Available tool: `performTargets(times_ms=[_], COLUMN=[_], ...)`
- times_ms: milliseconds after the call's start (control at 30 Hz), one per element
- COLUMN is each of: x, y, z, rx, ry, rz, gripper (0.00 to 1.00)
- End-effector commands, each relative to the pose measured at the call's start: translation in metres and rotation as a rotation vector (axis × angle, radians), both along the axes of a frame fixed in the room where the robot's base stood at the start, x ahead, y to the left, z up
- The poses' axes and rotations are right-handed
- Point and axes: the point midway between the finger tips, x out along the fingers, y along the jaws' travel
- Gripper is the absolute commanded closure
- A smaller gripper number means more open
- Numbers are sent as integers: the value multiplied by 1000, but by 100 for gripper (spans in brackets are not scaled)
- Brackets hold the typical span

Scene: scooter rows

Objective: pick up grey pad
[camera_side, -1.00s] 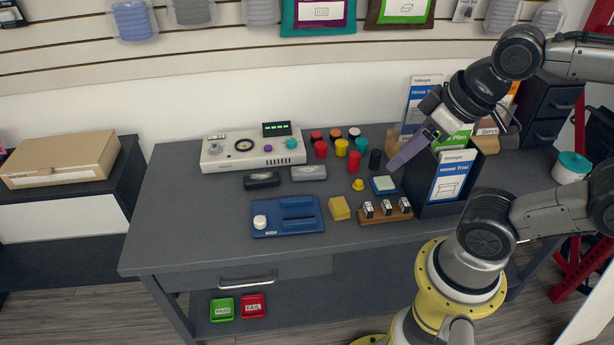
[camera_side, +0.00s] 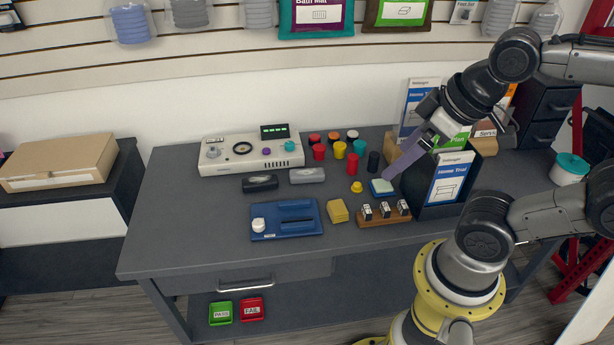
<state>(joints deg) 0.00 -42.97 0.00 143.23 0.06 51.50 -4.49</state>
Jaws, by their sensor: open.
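The grey pad (camera_side: 307,175) is a small flat grey block lying on the dark table, in front of the white console and right of a similar black pad (camera_side: 260,183). My gripper (camera_side: 389,173), with long purple fingers, points down and left from the upper right. It is open and holds nothing that I can see. Its fingertips are close to a small blue dish with a pale top (camera_side: 382,187), well to the right of the grey pad. From this angle I cannot tell whether the tips touch the dish. The gap between the fingers is hard to see.
A white console (camera_side: 252,153) stands behind the pads. Several coloured cylinders (camera_side: 352,167) stand between the grey pad and my gripper. A blue device (camera_side: 286,219), a yellow block (camera_side: 338,211) and a wooden stamp rack (camera_side: 384,213) lie in front. A black brochure holder (camera_side: 425,192) stands right.

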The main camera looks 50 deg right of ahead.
Motion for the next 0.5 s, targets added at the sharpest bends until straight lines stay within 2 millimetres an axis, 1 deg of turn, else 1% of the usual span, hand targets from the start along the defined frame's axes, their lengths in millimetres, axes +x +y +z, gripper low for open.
performTargets(times_ms=[67,133,267,400,467,500], x=[4,13,41,82,102,117], y=[1,3,4,0,-4,-7], z=[7,21,45,63,68,69], rx=[-32,-68,-141,-211,-237,-251], ry=[-20,-54,-79,-73,-65,-56], rz=[70,144,282,407,454,484], gripper=[9,9,9,9,9,9])
